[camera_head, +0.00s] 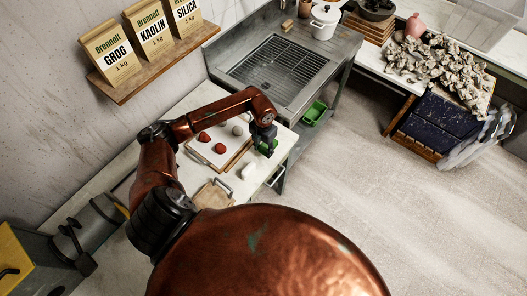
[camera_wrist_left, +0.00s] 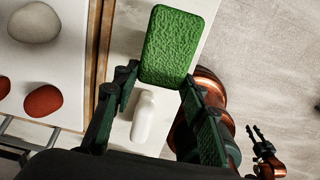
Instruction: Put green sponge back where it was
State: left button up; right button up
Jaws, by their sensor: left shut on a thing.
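The green sponge (camera_wrist_left: 180,45) is a rounded, rough-textured block. My left gripper (camera_wrist_left: 160,82) is shut on its near end, one finger on each side. In the head view, my left gripper (camera_head: 266,141) points down at the right edge of the white worktop, and the sponge (camera_head: 268,148) shows as a small green patch, partly hidden by the fingers. In the wrist view, the sponge is above the worktop edge, with floor beyond. My right gripper (camera_wrist_left: 254,131) is small in the wrist view, its fingers apart and empty.
A white bottle-shaped object (camera_wrist_left: 144,117) lies below my left gripper. A wood-edged board (camera_head: 218,150) with red and pale lumps is left of it. A metal sink (camera_head: 281,72) stands behind, with a green container (camera_head: 315,112) below its right side.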

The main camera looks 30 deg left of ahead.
aim_at(264, 148)
pick_arm(q)
jog(key=shift+w+a+f, duration=0.2)
jog(key=shift+w+f, duration=0.3)
jog(key=shift+f, duration=0.2)
jog(key=shift+f+p, duration=0.35)
jog(key=shift+f, duration=1.05)
jog(key=shift+f, duration=0.1)
jog(key=shift+f, duration=0.15)
jog(key=o, duration=1.1)
notch_tip(264, 148, up, 12)
jog(key=shift+r+b, duration=0.25)
jog(key=shift+b, duration=0.35)
